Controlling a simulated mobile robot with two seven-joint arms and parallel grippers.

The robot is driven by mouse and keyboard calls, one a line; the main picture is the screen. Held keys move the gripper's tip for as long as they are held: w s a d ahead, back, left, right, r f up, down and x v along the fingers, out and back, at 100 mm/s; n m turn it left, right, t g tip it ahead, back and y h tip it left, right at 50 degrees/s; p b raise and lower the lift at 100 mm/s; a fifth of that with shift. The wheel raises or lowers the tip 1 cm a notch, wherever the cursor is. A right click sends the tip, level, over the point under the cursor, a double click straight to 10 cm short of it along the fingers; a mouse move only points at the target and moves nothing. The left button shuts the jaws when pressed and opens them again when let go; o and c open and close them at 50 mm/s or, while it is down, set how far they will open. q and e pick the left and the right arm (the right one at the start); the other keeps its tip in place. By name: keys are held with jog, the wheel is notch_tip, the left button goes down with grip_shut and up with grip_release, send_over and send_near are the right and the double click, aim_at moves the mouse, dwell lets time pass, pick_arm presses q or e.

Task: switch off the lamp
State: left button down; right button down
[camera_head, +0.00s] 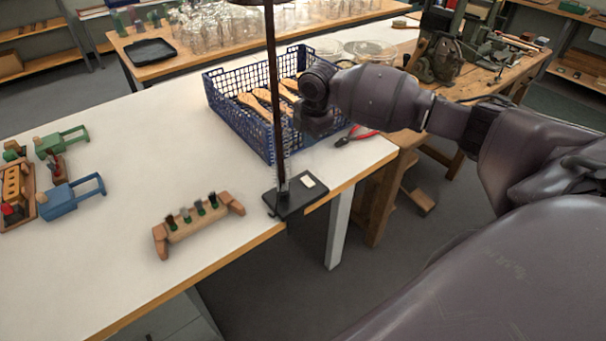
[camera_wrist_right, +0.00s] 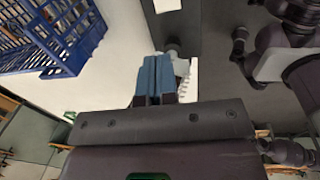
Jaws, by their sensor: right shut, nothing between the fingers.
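The lamp has a thin dark pole (camera_head: 274,95) and a flat dark base (camera_head: 284,205) at the table's front right edge. A small white switch (camera_head: 308,182) sits on the base. In the right wrist view the base (camera_wrist_right: 175,28) is at the top middle, with the white switch (camera_wrist_right: 166,5) cut by the top edge. My right gripper (camera_head: 318,128) is above the table, behind and right of the pole, apart from the switch. Its blue fingers (camera_wrist_right: 156,72) are shut and empty. The lamp's head is out of view. My left gripper does not show.
A blue basket (camera_head: 240,115) with wooden brush parts stands behind the lamp. Red-handled pliers (camera_head: 358,136) lie to its right. A wooden block with several tufts (camera_head: 198,222) is left of the base. The white table (camera_head: 120,150) is bare in its middle.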

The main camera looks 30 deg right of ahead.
aim_at(306, 178)
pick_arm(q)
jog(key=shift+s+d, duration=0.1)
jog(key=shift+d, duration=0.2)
pick_arm(e)
jog(key=shift+d+n, duration=0.2)
jog(key=shift+n, duration=0.1)
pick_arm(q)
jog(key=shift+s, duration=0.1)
